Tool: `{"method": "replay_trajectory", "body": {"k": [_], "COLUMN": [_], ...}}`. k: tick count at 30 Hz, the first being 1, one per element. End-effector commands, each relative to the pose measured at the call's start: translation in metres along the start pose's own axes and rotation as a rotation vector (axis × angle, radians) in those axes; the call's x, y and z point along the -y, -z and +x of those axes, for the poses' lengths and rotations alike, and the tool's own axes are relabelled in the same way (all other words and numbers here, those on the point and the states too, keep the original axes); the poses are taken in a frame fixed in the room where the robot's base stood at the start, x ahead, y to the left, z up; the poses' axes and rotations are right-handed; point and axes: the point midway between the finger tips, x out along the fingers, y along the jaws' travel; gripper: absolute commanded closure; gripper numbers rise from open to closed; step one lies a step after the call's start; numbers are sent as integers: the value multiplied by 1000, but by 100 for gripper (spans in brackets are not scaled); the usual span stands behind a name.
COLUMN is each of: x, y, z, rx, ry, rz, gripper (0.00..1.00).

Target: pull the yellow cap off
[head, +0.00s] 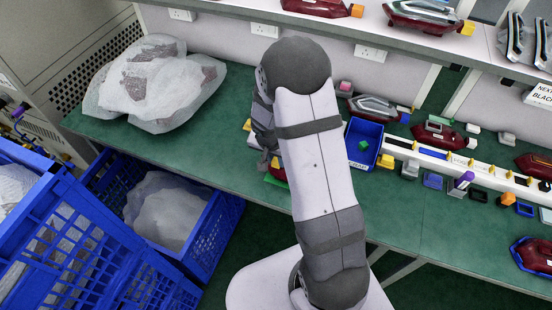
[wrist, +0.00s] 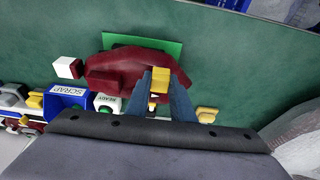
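A dark red tail lamp (wrist: 120,72) lies on a green pad (wrist: 150,44) on the bench in the wrist view. The yellow cap (wrist: 160,78) is at the lamp's right end. My gripper's two blue-grey fingers (wrist: 161,85) stand either side of the cap, with their tips level with it. Any gap between fingers and cap is too small to make out. In the head view my arm hides most of the gripper, and only a bit of the red lamp (head: 278,173) shows beside it. The cap's lower part is hidden.
A blue bin marked SCRAP (wrist: 68,97), a white block marked READY (wrist: 108,102) and a white-and-red block (wrist: 68,68) sit near the lamp. Another yellow piece (wrist: 207,114) lies right of the fingers. A wrapped bundle (head: 155,85) covers the bench's left end.

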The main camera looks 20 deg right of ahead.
Motion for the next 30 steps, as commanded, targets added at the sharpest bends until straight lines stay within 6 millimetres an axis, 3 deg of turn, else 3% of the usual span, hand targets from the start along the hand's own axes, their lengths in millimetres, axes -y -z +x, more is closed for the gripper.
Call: {"method": "replay_trajectory", "body": {"k": [1,3,4,30], "x": [0,0,0,0], "y": [0,0,0,5], "z": [0,0,0,-18], "rx": [0,0,0,0], "ry": [0,0,0,0], "rz": [0,0,0,0], "gripper": [81,98,100,100]}}
